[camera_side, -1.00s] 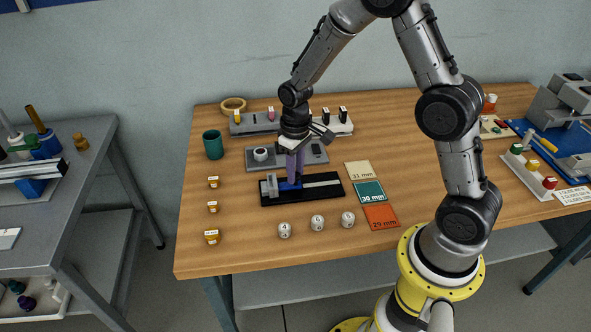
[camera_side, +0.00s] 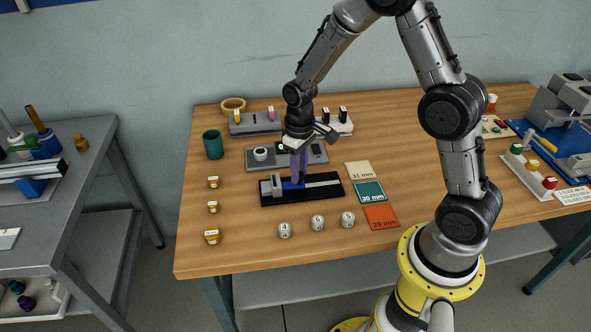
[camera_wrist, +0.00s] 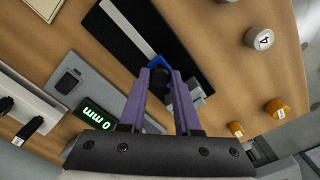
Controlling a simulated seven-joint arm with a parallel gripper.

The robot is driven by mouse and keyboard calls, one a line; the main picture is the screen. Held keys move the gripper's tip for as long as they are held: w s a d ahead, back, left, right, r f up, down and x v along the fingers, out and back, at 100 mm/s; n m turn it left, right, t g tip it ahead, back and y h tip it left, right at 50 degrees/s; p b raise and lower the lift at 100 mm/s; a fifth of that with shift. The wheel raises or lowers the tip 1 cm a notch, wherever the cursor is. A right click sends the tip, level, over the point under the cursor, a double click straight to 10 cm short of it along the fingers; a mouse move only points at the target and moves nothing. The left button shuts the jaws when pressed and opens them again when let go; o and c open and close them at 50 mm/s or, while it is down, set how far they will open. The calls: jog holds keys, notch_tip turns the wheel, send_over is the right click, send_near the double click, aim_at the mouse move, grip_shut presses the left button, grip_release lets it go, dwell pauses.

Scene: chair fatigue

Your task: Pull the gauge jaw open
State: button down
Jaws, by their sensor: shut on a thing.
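The gauge (camera_side: 325,193) is a black base with a pale rail, a fixed grey jaw (camera_side: 270,187) at its left end and a blue sliding jaw (camera_side: 292,186). My gripper (camera_side: 297,182) points down with its purple fingers shut on the blue jaw. In the wrist view the fingertips (camera_wrist: 161,76) close around a dark upright part of the blue jaw (camera_wrist: 172,52). The grey jaw (camera_wrist: 183,100) stands beside it. The readout (camera_wrist: 96,114) is lit green and seems to say 0 mm, upside down. The fingers hide part of the blue jaw.
Colored cards for 31 mm (camera_side: 359,170), 30 mm (camera_side: 369,191) and 29 mm (camera_side: 381,216) lie right of the gauge. Numbered pale cylinders (camera_side: 318,222) stand in front. A green cup (camera_side: 213,145) and several small yellow-brown pieces (camera_side: 212,237) are at left.

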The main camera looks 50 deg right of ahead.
jog(key=s+d, duration=0.4)
jog(key=shift+s+d+r, duration=0.1)
jog(key=shift+s+d, duration=0.1)
jog(key=shift+d, duration=0.05)
jog(key=c, duration=0.6)
grip_release()
notch_tip(320, 180, up, 14)
jog(key=shift+f, duration=0.1)
jog(key=shift+a, duration=0.15)
